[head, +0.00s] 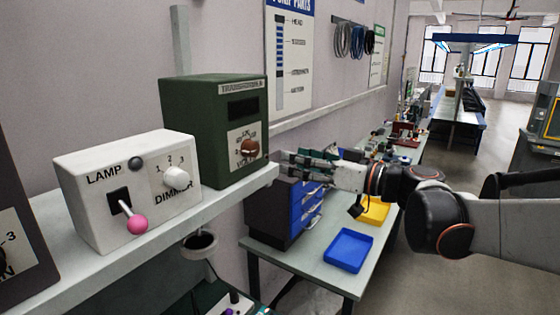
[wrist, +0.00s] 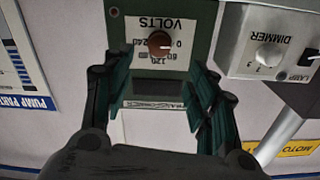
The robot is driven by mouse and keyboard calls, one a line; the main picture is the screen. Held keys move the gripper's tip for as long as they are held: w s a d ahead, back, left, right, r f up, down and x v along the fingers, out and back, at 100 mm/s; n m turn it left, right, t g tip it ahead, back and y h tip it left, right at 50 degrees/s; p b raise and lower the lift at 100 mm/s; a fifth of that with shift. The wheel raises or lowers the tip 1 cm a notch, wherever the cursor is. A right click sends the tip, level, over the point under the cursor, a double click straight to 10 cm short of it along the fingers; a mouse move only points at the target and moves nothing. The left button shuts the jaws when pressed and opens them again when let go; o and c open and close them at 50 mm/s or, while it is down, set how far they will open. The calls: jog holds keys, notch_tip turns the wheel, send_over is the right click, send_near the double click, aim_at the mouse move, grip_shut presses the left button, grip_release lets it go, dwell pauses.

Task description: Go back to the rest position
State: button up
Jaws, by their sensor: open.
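My gripper (head: 290,162) is in front of the green transformer box (head: 227,130), at the right end of the shelf, and points left toward it. In the wrist view my gripper (wrist: 158,85) has its two dark green fingers spread apart, with nothing between them but the view of the box. The brown knob (wrist: 160,43) of the transformer, under the word VOLTS, lies beyond the fingertips and apart from them. The same knob (head: 249,147) shows on the front of the box in the head view.
A white lamp dimmer box (head: 130,190) with a pink-tipped lever stands on the shelf (head: 175,228) left of the transformer. Below are a workbench with a blue tray (head: 348,250), a yellow tray (head: 375,212) and blue drawers (head: 305,205).

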jog(key=s+a+f+m+g+h+b, duration=0.2)
jog(key=s+f+h+b, duration=0.15)
jog(key=s+f, duration=0.4)
jog(key=s+a+f+m+g+h+b, duration=0.15)
jog(key=s+f+b, duration=0.35)
jog(key=f, duration=0.6)
jog(key=s+d+f+m+h+b, duration=0.2)
jog(key=s+d+f+h+b, duration=0.2)
jog(key=d+f, duration=0.3)
jog(key=s+d+f+m+h+b, duration=0.3)
jog(key=s+d+f+h+b, duration=0.2)
jog(key=f, duration=0.8)
jog(key=shift+s+d+f, duration=0.25)
jog(key=shift+s+d, duration=0.7)
jog(key=shift+s, duration=0.25)
